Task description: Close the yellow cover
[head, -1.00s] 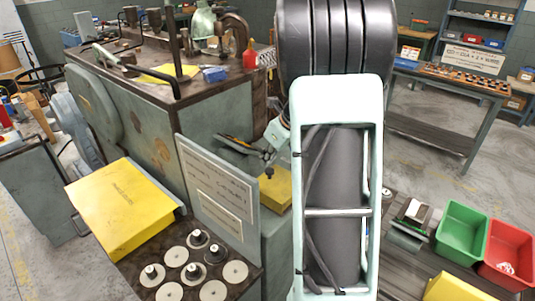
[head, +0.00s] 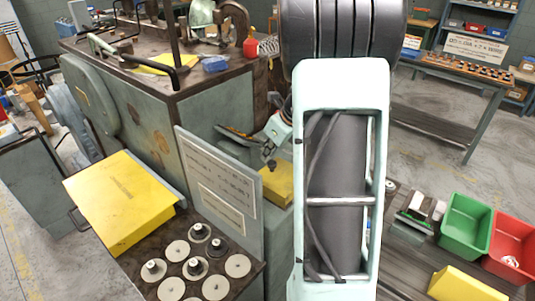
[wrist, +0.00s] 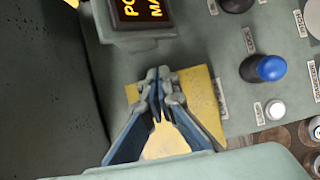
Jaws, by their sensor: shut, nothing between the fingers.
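A large yellow box-like cover (head: 122,200) lies at the near left end of the machine, its broad face up and tilted. A smaller yellow block or cover (head: 277,184) is partly hidden behind the sign panel. A yellow plate shows behind my fingers in the wrist view (wrist: 203,95); it appears to be this smaller piece. My gripper (wrist: 160,78) is shut and empty, its fingertips over the plate's upper part. I cannot tell if they touch. In the head view my gripper (head: 270,160) is small and partly hidden, just above the smaller yellow piece.
A sign panel (head: 218,190) stands between the two yellow pieces. Round discs (head: 194,268) with pegs lie in front. The wrist view shows a blue knob (wrist: 270,68), a white button (wrist: 275,110) and a lit display (wrist: 140,12) nearby. Green (head: 466,222) and red bins stand right.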

